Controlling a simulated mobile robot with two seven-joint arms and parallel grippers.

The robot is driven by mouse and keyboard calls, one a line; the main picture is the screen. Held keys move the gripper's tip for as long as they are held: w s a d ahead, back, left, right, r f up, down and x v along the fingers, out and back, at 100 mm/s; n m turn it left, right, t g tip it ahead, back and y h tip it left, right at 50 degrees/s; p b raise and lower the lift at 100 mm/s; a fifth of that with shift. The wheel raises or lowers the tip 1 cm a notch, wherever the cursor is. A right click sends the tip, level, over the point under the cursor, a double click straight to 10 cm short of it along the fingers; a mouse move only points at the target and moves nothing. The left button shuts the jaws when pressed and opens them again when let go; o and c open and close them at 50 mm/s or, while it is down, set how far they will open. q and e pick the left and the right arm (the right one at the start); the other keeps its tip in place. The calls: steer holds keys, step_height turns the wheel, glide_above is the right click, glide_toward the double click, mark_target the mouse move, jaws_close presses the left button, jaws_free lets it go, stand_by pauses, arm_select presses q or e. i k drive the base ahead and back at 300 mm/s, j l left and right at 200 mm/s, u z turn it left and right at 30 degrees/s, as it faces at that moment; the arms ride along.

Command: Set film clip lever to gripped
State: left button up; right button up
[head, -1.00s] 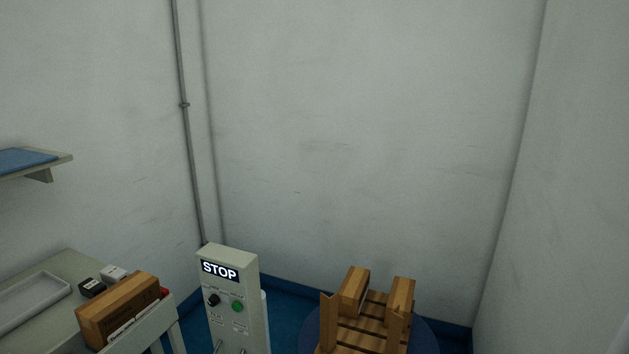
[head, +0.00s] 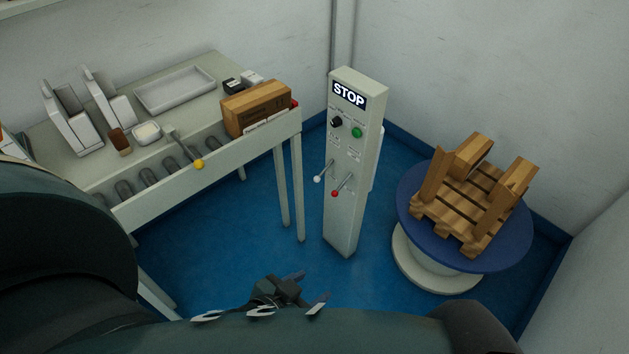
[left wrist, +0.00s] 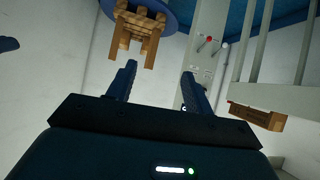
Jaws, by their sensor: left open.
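A grey control post (head: 350,215) with a lit STOP sign carries two small levers below its buttons. One is a white-knobbed lever (head: 318,178), the other a red-knobbed lever (head: 336,192). Their labels are too small to read, so I cannot tell which is the film clip lever. In the left wrist view the red knob (left wrist: 209,39) and white knob (left wrist: 225,46) show beyond the fingers, upside down. My left gripper (head: 306,290) is open and empty, low in front of the post and apart from it; its fingers also show in the left wrist view (left wrist: 159,72).
A round blue turntable (head: 415,210) with a wooden pallet (head: 470,205) stands right of the post. A roller bench (head: 230,155) at the left holds a wooden carton (head: 255,105), a tray (head: 175,90) and a yellow-knobbed lever (head: 198,164). Blue floor is clear before the post.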

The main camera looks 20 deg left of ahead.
mark_target(316, 178)
steer(key=i+u, duration=0.3)
steer(key=u, duration=0.2)
steer(key=i+l, duration=0.45)
steer(key=i+l+u, duration=0.1)
steer(key=i+l, duration=0.3)
steer(key=l, duration=0.2)
